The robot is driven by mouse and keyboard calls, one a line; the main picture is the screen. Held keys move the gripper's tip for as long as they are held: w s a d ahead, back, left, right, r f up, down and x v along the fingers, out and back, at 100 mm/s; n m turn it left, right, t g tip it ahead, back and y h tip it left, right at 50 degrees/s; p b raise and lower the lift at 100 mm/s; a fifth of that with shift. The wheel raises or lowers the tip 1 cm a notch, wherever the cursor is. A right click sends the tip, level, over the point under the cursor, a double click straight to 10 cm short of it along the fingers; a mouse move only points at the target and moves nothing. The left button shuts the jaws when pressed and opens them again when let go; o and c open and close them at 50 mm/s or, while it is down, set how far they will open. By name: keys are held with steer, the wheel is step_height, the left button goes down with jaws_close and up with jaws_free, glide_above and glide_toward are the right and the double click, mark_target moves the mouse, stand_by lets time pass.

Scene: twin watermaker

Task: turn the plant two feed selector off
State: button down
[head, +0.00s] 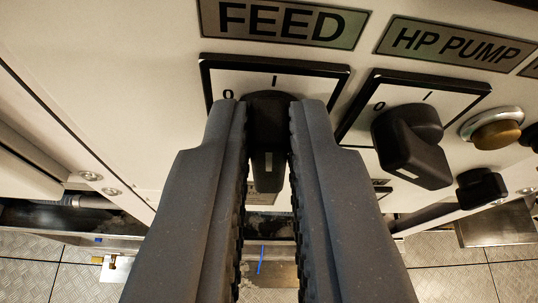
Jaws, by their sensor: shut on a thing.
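The feed selector (268,128) is a black knob on a white square plate with a black border, under a plate reading "FEED" (290,22). The plate shows a "0" mark at the left and an "I" mark at the top middle. My gripper (268,112) comes up from below and its two grey fingers are shut on the knob, one on each side. The fingers hide much of the knob and the lower plate. Which mark the knob is set to, I cannot tell. No plant number is readable.
The HP pump selector (411,145) is close to the right, under its "HP PUMP" label (455,42). A brass-coloured button (495,132) and another black knob (481,188) are further right. A metal floor lies below.

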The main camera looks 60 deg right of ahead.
steer(key=shift+w+n+g+h+p, duration=0.2)
steer(key=shift+n+g+h+p, duration=0.2)
steer(key=shift+n+p, duration=0.35)
steer(key=n+p, duration=0.1)
steer(key=n+g+h+p, duration=0.1)
steer(key=shift+w+a+f+n, duration=0.15)
steer(key=shift+w+f+n, duration=0.05)
steer(key=shift+n, duration=0.15)
steer(key=shift+w+a+f+n+g+h+p, duration=0.1)
steer(key=shift+f+n+g+h+p, duration=0.15)
steer(key=shift+n+h+p, duration=0.4)
steer(key=shift+w+a+f+n+g+h+p, duration=0.1)
steer(key=shift+n+g+h+p, duration=0.25)
steer(key=shift+n+p, duration=0.5)
steer(key=shift+d+n, duration=0.1)
steer(key=shift+n, duration=0.2)
steer(key=c, duration=1.5)
jaws_free()
steer(key=shift+f, duration=0.1)
steer(key=v, duration=1.3)
steer(key=shift+a+b, duration=0.4)
steer(key=shift+a, duration=0.05)
